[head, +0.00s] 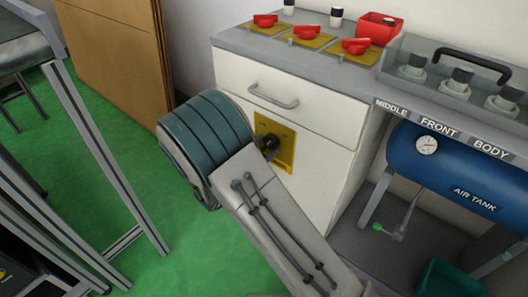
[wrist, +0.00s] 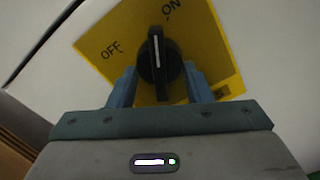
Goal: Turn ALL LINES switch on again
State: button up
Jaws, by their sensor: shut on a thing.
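The switch is a black rotary knob (wrist: 160,72) on a yellow plate (wrist: 205,35) marked OFF at left and ON at upper right. Its white pointer line points up in the wrist view, between the two words and nearer to ON. The plate also shows in the head view (head: 287,150), on the white cabinet front below a drawer, with the black knob partly hidden behind my arm. My gripper (wrist: 158,92) has one blue-grey finger on each side of the knob and is shut on it. The lower part of the knob is partly hidden by the gripper.
The white cabinet (head: 330,190) has a drawer handle (head: 273,97) above the plate. Red switches on yellow plates stand on its top, beside a red box (head: 377,28). A blue air tank (head: 455,170) is at right. A metal-legged table (head: 110,160) stands at left on green floor.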

jog(key=shift+a+m+b, duration=0.15)
jog(key=shift+m+b, duration=0.7)
jog(key=shift+m, duration=0.65)
jog(key=o, duration=1)
jog(key=shift+r, duration=0.1)
jog(key=p+v, duration=0.3)
jog(key=v, duration=1)
jog(key=shift+s+a, duration=0.25)
